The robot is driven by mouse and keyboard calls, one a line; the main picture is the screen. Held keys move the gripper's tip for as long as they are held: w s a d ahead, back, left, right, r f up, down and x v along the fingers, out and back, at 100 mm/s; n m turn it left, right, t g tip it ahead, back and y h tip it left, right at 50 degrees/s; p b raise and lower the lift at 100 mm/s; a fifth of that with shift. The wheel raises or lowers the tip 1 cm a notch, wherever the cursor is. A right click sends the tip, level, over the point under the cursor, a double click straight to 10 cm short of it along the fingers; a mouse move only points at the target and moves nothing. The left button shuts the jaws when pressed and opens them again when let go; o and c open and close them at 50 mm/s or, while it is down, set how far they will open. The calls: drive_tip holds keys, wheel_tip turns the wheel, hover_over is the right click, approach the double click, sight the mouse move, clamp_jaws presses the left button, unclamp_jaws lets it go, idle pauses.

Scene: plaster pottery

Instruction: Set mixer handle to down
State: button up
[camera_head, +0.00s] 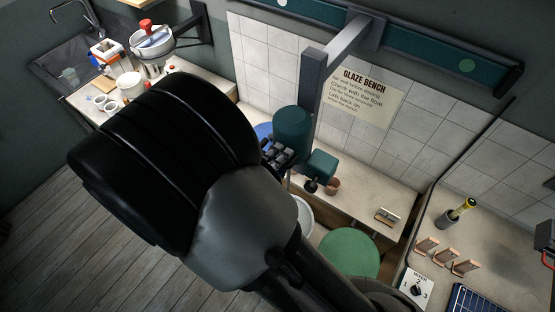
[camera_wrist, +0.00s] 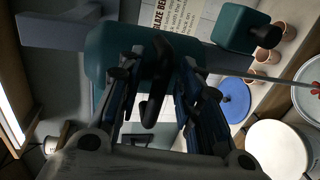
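The mixer has a teal motor housing (camera_head: 292,128) on a grey upright post (camera_head: 314,92), with a smaller teal box (camera_head: 322,165) beside it. In the wrist view the teal housing (camera_wrist: 105,50) fills the upper left, and the teal box (camera_wrist: 238,27) with a black knob is at upper right. A black curved handle (camera_wrist: 154,92) shows between the fingers of my gripper (camera_wrist: 158,72). The fingers stand apart on both sides of it, with gaps visible. In the head view my gripper (camera_head: 279,154) is beside the housing, and my arm hides the handle there.
A white bucket (camera_wrist: 278,147) and a blue round lid (camera_wrist: 234,101) lie to the right in the wrist view. A green round top (camera_head: 350,252) stands below the mixer. A mixer dial panel (camera_head: 417,288) is at lower right. A glaze bench sign (camera_head: 362,98) hangs behind.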

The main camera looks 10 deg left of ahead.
clamp_jaws()
idle(0.6)
